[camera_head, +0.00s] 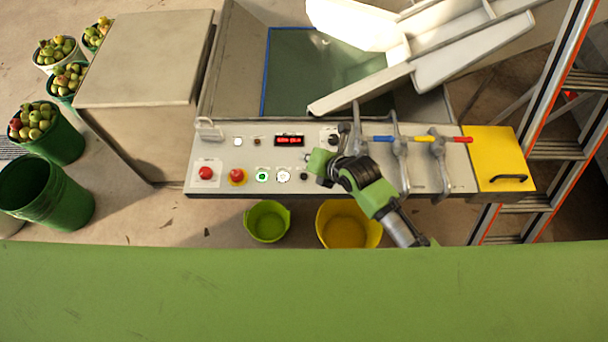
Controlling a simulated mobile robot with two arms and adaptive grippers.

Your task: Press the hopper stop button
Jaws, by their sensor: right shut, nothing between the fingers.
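The grey control panel (222,156) runs across the middle of the head view. Its lower row has a red button (206,173) on a white plate, a red mushroom button (237,175) on a yellow base, a green-lit button (262,175), a white-lit button (283,175) and a small black knob (303,176). The labels are too small to read, so I cannot tell which is the hopper stop. My right gripper (312,167) is shut and empty over the panel, to the right of the button row. My left gripper is not in view.
Levers with coloured handles (405,140) and a yellow lid (497,157) are right of my gripper. A red display (289,140) sits above the buttons. Green (268,221) and yellow (349,226) buckets stand below the panel. A ladder (545,115) stands at the right.

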